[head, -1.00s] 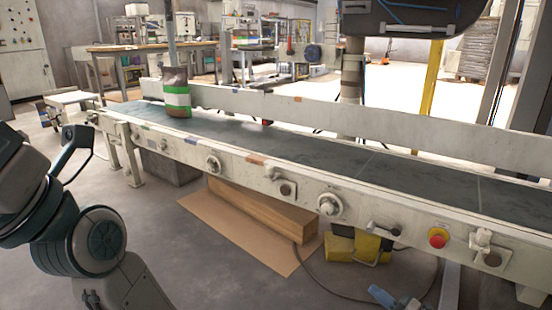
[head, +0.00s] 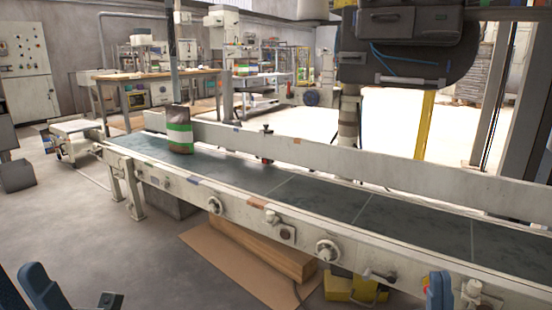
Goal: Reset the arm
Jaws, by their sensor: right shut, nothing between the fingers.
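My right gripper (head: 439,290) shows as a small blue-grey shape at the bottom right, in front of the near conveyor rail. It is shut and empty; most of it is cut off by the frame. Part of my left arm shows at the bottom left; its gripper is not in view. A brown bag with a green and white band (head: 179,138) stands upright on the far left part of the conveyor belt (head: 330,205), apart from both arms.
The conveyor's near rail (head: 180,182) with knobs runs across the picture. Below it, a wooden block (head: 265,250) lies on cardboard (head: 225,262), beside a yellow object (head: 340,288). A dark machine (head: 405,45) hangs above the belt.

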